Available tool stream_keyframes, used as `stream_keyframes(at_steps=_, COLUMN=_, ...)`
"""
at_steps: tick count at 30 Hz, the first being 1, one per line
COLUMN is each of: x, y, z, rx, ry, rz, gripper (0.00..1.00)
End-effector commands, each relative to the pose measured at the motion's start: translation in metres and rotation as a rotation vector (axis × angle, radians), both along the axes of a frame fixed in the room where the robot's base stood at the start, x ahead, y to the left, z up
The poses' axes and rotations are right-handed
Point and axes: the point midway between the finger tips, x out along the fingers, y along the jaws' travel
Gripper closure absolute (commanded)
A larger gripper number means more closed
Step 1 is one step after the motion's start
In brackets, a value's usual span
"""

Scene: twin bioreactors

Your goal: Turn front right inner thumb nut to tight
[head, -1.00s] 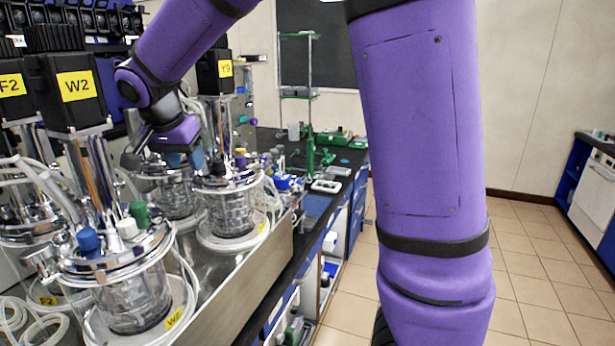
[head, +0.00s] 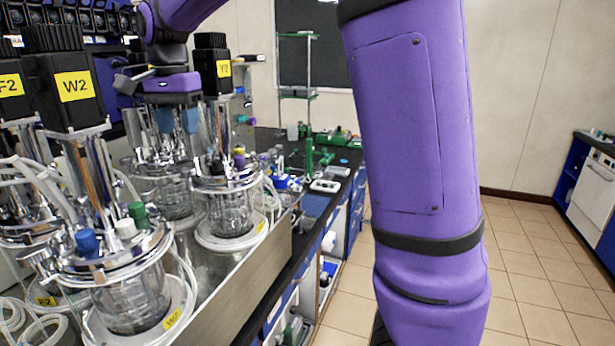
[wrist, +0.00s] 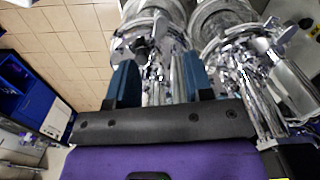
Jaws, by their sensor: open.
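My gripper (head: 177,120) is open and points down above the rear of the vessel group. Its two blue fingers also show in the wrist view (wrist: 160,82), apart, with shiny metal parts visible between and beyond them. Glass vessels with metal head plates stand below: the front one labelled W2 (head: 130,290), one at the right (head: 228,208) under a motor with a yellow label, and one behind (head: 172,190) beneath my gripper. Thumb nuts are too small to tell apart in either view, so I cannot tell which is the front right inner one or its turn.
Black motors, such as the W2 motor (head: 72,88), stand tall around my arm. Pale tubing (head: 35,320) lies at the lower left. A metal tray wall (head: 235,285) edges the vessels. The bench beyond holds small lab items. The tiled floor (head: 535,260) at right is clear.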

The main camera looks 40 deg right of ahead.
Motion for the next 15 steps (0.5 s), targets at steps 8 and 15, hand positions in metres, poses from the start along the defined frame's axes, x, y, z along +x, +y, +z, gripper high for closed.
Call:
stream_keyframes(at_steps=8, x=-0.001, y=0.000, z=-0.045, rx=-0.003, ry=0.001, rz=0.000, gripper=0.53)
stream_keyframes(at_steps=15, x=-0.001, y=0.001, z=-0.086, rx=-0.004, ry=0.000, rz=0.000, gripper=0.53)
